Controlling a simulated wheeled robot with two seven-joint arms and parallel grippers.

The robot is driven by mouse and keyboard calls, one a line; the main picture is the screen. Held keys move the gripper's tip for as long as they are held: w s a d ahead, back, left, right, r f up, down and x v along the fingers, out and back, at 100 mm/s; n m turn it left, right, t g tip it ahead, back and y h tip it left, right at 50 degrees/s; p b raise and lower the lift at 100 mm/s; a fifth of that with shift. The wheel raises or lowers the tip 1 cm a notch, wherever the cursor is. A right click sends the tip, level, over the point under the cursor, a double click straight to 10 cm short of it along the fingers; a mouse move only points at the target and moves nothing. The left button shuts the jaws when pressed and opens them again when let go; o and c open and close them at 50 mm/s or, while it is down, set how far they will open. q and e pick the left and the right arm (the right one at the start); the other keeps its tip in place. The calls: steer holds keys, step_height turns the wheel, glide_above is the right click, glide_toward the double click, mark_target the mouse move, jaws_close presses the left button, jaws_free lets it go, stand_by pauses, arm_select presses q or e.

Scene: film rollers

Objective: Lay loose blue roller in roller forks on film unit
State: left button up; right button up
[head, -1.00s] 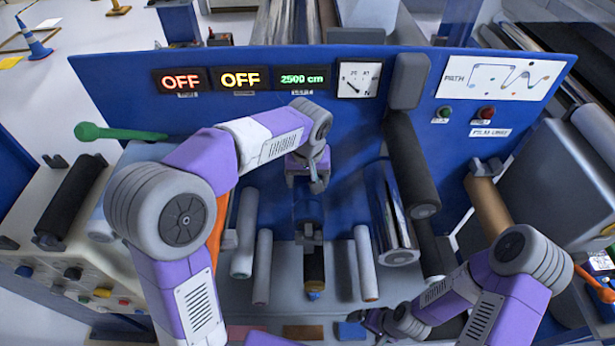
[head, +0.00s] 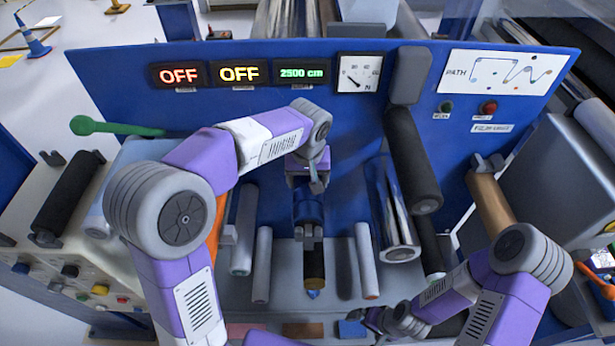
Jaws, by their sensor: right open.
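A dark blue roller (head: 308,205) stands out from the blue panel at the centre, with a grey fork-like holder (head: 308,234) at its near end. Below it is a dark rod with a blue tip (head: 313,280); whether it is part of the same roller I cannot tell. My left gripper (head: 317,185) points down right at the blue roller's far end, and its jaws are too small to read. My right gripper (head: 378,320) is open, low at the front right of centre, apart from the roller and partly hidden by its own wrist.
Pale rollers (head: 263,265) (head: 366,262) stand either side of the centre. A shiny metal roller (head: 388,212) and a black roller (head: 413,160) are to the right. A brown roller (head: 490,200) lies further right. A green lever (head: 115,128) is at left. Display screens (head: 239,74) line the panel top.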

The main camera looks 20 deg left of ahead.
arm_select(q)
steer(key=o, duration=1.5)
steer(key=shift+f, duration=0.1)
steer(key=r, duration=0.5)
steer(key=s+r, duration=0.1)
steer(key=r, duration=0.1)
steer(key=shift+s+d+r, duration=0.1)
steer(key=shift+d+r, duration=0.05)
steer(key=shift+r, duration=0.15)
